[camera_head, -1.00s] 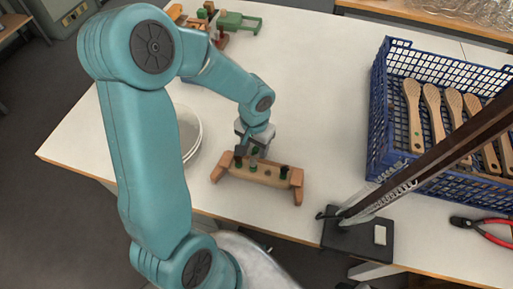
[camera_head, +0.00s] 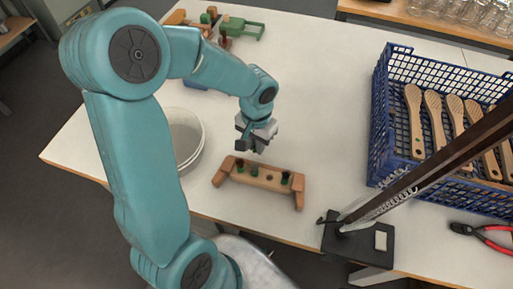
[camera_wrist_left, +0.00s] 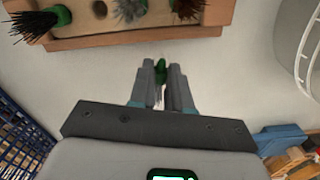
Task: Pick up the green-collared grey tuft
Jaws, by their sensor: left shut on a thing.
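My left gripper (camera_head: 256,140) is shut and raised above the far side of the wooden tuft rack (camera_head: 228,172). In the left wrist view a green collar (camera_wrist_left: 160,70) shows between its fingertips, with a thin pale strip below it; the bristles of this held tuft are mostly hidden. The rack also shows in that view (camera_wrist_left: 170,35), with a green-collared black tuft (camera_wrist_left: 38,22), a grey tuft (camera_wrist_left: 129,9) and a brown tuft (camera_wrist_left: 187,9) standing in it. My right gripper is not in view.
A white bowl (camera_head: 200,150) stands left of the rack. A blue crate (camera_head: 376,150) of wooden brush handles is at the right. A black base (camera_head: 345,240) with a slanted bar stands in front, near red-handled pliers (camera_head: 490,235). The table between rack and crate is clear.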

